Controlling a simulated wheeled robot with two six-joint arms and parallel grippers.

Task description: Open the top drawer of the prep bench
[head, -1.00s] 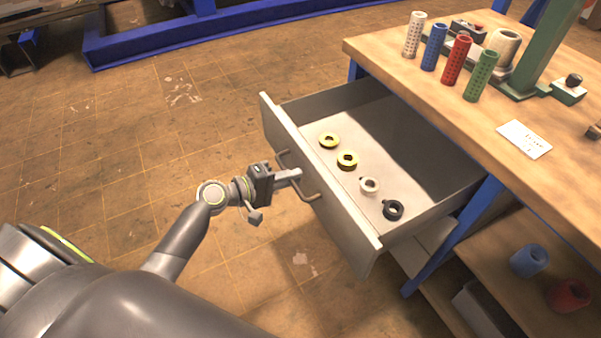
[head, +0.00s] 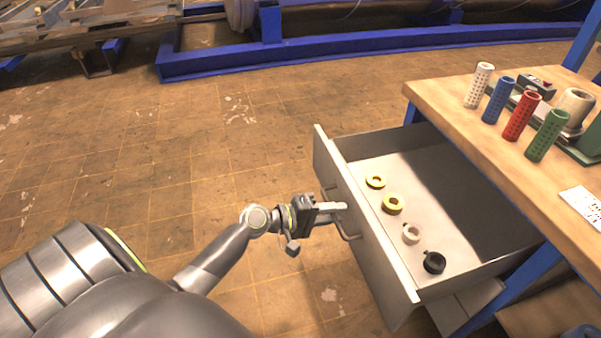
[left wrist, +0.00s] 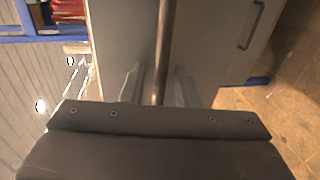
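The prep bench (head: 440,92) has a wooden top and blue legs. Its top drawer (head: 365,235) is pulled far out, with a grey front and a bar handle (head: 349,237). My left gripper (head: 335,209) is at the handle. In the left wrist view the handle bar (left wrist: 163,45) runs between its two fingers (left wrist: 158,85), with narrow gaps seeming to show on both sides, so it looks open around the bar. My right gripper is in neither view.
White, blue, red and green (head: 547,135) perforated cylinders stand on the bench. The tiled floor left of the drawer is clear.

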